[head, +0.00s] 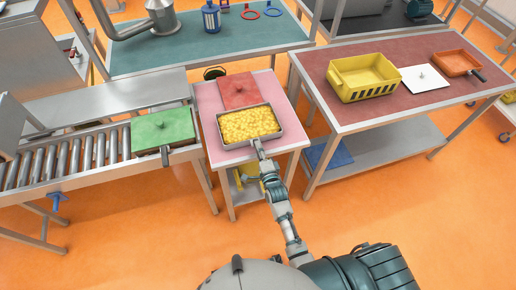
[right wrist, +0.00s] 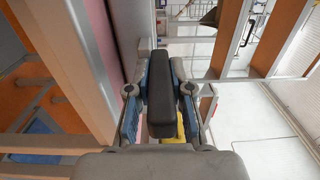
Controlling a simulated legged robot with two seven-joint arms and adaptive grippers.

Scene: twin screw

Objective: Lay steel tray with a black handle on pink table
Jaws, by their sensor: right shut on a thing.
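The steel tray (head: 238,144), full of yellow pieces, is over the front part of the pink table (head: 207,100). It looks level; I cannot tell whether its base touches the tabletop. My right gripper (head: 260,149) is at the tray's front edge, shut on the black handle (right wrist: 161,100). In the right wrist view the handle sits between the two fingers (right wrist: 160,112). The pink table edge (right wrist: 128,40) shows there to the left of the handle. My left gripper is not in view.
A red lid (head: 240,88) lies behind the tray on the pink table. A green-covered tray (head: 162,128) sits on the roller conveyor (head: 70,160) at left. The right table (head: 310,75) holds a yellow crate (head: 362,80), a white lid (head: 424,79) and an orange tray (head: 457,63).

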